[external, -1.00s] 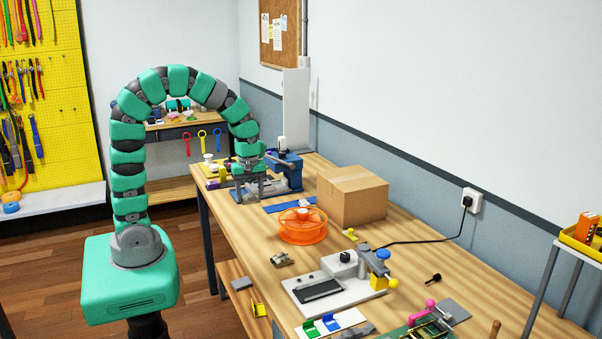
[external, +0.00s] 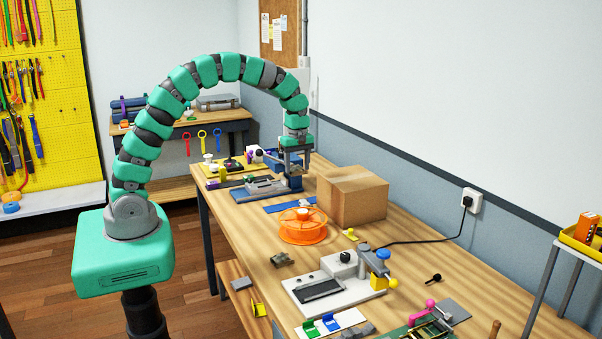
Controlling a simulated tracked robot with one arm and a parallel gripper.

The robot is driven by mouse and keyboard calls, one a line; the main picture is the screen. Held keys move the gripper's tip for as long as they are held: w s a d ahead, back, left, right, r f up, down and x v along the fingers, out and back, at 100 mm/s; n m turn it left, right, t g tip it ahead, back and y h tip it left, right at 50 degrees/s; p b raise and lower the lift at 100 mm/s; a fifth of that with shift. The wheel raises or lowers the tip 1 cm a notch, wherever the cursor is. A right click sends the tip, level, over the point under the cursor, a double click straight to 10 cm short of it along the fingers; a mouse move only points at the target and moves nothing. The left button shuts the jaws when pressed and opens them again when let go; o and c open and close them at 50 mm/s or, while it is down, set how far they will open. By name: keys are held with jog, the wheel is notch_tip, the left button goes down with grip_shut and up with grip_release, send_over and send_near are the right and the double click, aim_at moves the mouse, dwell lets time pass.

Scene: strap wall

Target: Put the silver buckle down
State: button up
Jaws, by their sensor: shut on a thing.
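My gripper (external: 296,165) points down above the far part of the workbench, in front of a blue bench device (external: 293,182). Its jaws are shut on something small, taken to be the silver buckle. The buckle itself is too small and hidden between the fingers to make out. Just left of my gripper, a grey fixture on a blue base (external: 262,189) lies on the wooden workbench (external: 240,225). I cannot tell whether the gripper touches the blue device.
A cardboard box (external: 352,197) stands close to the right of my gripper. An orange spool (external: 303,226) and a blue strip (external: 288,204) lie nearer. A yellow tray (external: 238,168) with small items is at the far left. Some bare wood lies along the bench's left side.

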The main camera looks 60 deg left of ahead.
jog(key=p, duration=0.4)
send_over(334, 177)
jog(key=shift+d+f, duration=0.1)
jog(key=shift+f, duration=0.6)
jog(key=shift+f+p, duration=0.1)
jog(key=shift+p, duration=0.2)
jog(key=shift+f+p, duration=0.55)
jog(key=shift+f, duration=1.1)
jog(key=shift+f, duration=0.15)
jog(key=o, duration=1)
